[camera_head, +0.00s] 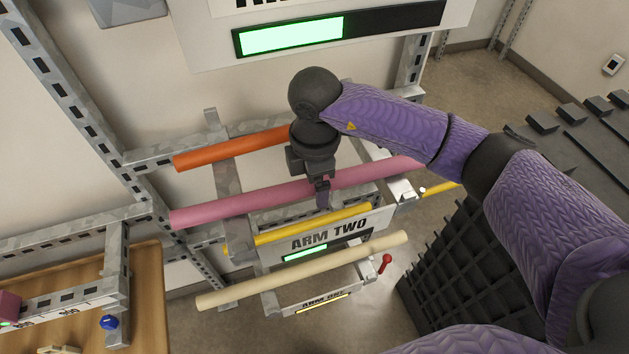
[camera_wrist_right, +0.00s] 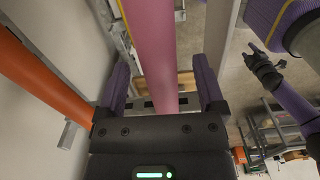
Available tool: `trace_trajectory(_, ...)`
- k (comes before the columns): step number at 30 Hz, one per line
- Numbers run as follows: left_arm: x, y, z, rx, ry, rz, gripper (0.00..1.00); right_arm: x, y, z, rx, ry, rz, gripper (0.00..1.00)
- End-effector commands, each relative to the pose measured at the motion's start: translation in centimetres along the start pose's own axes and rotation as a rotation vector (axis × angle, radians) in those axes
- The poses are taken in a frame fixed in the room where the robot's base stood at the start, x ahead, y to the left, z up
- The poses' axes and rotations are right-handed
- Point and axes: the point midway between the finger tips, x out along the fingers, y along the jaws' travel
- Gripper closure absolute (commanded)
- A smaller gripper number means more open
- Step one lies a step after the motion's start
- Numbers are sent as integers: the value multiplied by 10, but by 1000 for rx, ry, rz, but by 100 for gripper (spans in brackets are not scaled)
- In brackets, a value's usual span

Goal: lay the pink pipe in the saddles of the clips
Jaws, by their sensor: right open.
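The pink pipe (camera_head: 235,203) lies across the rack's arms in the head view, between an orange and a yellow pipe. My right gripper (camera_head: 323,196) is open at the middle of it, pointing down. In the right wrist view the pink pipe (camera_wrist_right: 150,35) runs between the two spread fingers of this gripper (camera_wrist_right: 160,66), with a gap on each side. Whether the fingertips reach past the pipe is unclear. My left gripper (camera_wrist_right: 262,66) shows small in the right wrist view, its jaws too small to read. I cannot make out the clips with certainty.
An orange pipe (camera_head: 225,151) lies behind the pink one, with a yellow pipe (camera_head: 312,224) and a cream pipe (camera_head: 300,270) in front. A rack sign (camera_head: 328,233) reads ARM TWO. A wooden-topped cart (camera_head: 148,290) stands lower left, a black grid (camera_head: 455,262) on the right.

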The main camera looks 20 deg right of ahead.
Motion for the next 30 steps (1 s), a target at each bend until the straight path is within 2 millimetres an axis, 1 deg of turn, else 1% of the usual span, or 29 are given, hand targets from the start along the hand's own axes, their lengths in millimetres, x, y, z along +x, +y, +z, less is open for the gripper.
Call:
trace_trajectory(2, 0, 0, 0, 0, 0, 0, 44, 4, 0, 0, -1, 2, 0, 12)
trace_trajectory(6, 0, 0, 0, 0, 0, 0, 44, 4, 0, 0, -2, 2, 1, 12)
trace_trajectory(7, 0, 0, 0, 1, 0, 0, 44, 3, 0, 0, -2, 2, 1, 14)
trace_trajectory(19, 0, 0, -1, 1, 1, 1, 44, 3, 0, 0, -1, 3, 1, 99)
trace_trajectory(30, 0, 0, -1, 1, 1, 1, 44, 3, 0, -1, -1, 3, 2, 100)
